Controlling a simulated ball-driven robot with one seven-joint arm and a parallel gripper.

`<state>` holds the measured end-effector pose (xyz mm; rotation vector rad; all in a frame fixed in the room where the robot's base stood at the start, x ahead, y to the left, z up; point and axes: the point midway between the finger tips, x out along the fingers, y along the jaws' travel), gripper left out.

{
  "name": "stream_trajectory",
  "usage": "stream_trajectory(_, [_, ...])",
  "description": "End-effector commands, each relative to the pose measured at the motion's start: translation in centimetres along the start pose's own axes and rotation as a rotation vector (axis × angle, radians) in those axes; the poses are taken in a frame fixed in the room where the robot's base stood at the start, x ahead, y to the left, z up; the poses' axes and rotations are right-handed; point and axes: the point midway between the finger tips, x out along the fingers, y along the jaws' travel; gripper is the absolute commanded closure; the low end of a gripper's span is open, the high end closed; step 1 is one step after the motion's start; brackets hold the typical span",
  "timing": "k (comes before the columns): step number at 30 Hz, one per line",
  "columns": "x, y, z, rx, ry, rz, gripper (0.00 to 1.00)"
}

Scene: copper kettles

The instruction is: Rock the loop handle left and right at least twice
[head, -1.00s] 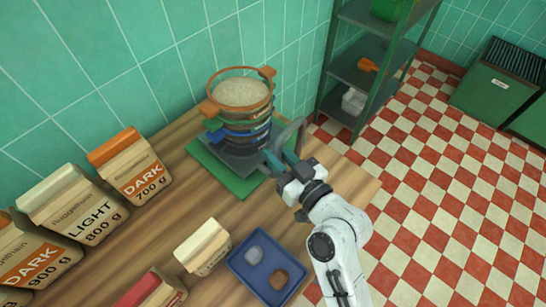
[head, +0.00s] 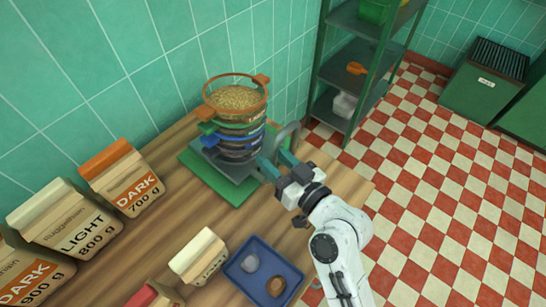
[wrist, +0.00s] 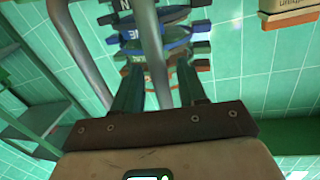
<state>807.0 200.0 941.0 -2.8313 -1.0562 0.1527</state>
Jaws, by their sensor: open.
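The grey loop handle (head: 293,133) stands at the right side of a sieve stack on the table. In the wrist view its bars (wrist: 155,45) run upward, one of them between my fingers. My gripper (head: 276,164) is open at the handle; its two teal fingers (wrist: 159,85) stand either side of that bar, with gaps visible. The sieve stack has an orange top ring (head: 208,112) holding golden grain (head: 237,97), with green, blue and dark sieves (head: 238,140) below. It sits on a grey and green base (head: 190,158). Whether a finger touches the bar cannot be told.
A blue tray (head: 236,267) with two small lumps lies near my arm. A metal shelf (head: 345,75) stands behind right.

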Motion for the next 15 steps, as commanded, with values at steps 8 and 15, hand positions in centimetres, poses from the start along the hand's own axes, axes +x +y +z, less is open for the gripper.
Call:
stream_trajectory(8, [-5.0,0.1,0.5,0.000,-0.002,0.003,0.59])
stream_trajectory(15, [-8.8,0.1,0.3,0.001,-0.001,0.002,0.59])
